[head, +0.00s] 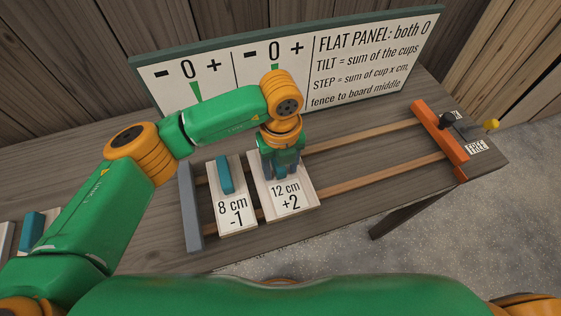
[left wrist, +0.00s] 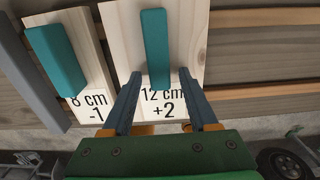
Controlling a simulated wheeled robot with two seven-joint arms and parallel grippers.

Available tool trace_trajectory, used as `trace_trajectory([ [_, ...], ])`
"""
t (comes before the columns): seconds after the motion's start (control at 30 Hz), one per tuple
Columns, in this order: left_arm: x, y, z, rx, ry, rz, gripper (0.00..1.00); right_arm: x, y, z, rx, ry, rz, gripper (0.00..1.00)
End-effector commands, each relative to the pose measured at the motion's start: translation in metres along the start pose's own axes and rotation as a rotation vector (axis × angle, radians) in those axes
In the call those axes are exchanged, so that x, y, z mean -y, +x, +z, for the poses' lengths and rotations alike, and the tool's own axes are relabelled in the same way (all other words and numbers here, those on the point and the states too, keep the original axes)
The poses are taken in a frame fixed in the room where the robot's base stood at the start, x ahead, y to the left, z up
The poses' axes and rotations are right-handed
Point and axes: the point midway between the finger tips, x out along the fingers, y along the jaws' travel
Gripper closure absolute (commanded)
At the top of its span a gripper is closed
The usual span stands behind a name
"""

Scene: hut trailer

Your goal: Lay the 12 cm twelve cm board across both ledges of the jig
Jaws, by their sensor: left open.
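The 12 cm board (head: 292,198), marked +2, lies over both wooden rails of the jig (head: 350,168), to the right of the 8 cm board (head: 235,213). Whether it rests fully on both ledges is hard to tell. Its upright teal handle shows in the left wrist view (left wrist: 156,45). My left gripper (left wrist: 160,78) is open, pointing down at this board. Its fingers are on either side of the handle's near end, with gaps visible. In the head view my left gripper (head: 281,172) hides most of that handle. My right gripper is not in view.
A grey fence (head: 190,205) closes the rails' left end; an orange bar (head: 440,137) with a black knob crosses the right end. A panel (head: 300,60) behind reads 0 on both dials. Another teal-handled piece (head: 32,230) lies far left. The rails right of the 12 cm board are clear.

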Motion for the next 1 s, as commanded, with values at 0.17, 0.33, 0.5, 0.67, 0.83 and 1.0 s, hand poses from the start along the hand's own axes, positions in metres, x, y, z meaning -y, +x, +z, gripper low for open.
trace_trajectory([
  [0.17,0.001,-0.021,0.001,0.004,0.001,-0.003,0.41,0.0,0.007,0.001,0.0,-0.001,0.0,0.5],
  [0.33,0.001,-0.069,0.001,0.006,0.001,-0.004,0.41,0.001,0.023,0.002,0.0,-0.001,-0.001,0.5],
  [0.5,0.0,-0.109,0.001,0.004,-0.002,-0.001,0.41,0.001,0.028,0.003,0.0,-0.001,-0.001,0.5],
  [0.67,0.0,-0.122,0.0,0.001,0.0,-0.001,0.41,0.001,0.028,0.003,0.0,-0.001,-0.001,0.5],
  [0.83,0.0,-0.123,0.0,0.0,0.001,-0.001,0.41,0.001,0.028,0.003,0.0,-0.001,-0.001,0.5],
  [1.0,0.0,-0.123,0.0,0.0,0.0,0.0,0.41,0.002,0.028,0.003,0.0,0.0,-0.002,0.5],
])
